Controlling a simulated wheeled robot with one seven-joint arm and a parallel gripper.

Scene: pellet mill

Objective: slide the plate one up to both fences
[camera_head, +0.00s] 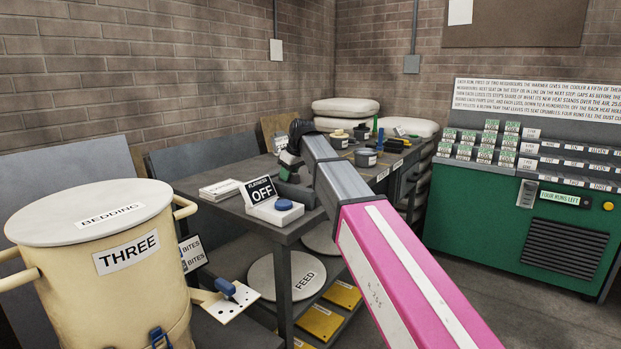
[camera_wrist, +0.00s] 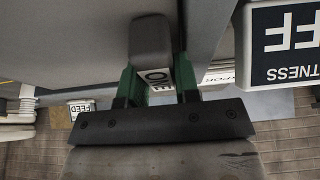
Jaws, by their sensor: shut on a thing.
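My gripper (camera_wrist: 157,85) is shut on a dark grey, rounded block labelled ONE (camera_wrist: 152,38), with one green finger on each side of it. The ONE label faces the wrist camera. I take this block to be part of plate one; its underside and the rest of the plate are not clearly shown. In the head view my gripper (camera_head: 288,160) is small and partly hidden by my arm, low over the dark bench (camera_head: 235,205), beside the OFF sign (camera_head: 262,190). I cannot make out the two fences or any gap to them.
A blue button on a white box (camera_head: 283,205) stands near the bench's front corner. Pots and small tools, including a grey pot (camera_head: 365,157), crowd the bench further back. A cream bin labelled THREE (camera_head: 128,262) stands at left, a green cabinet (camera_head: 480,205) at right.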

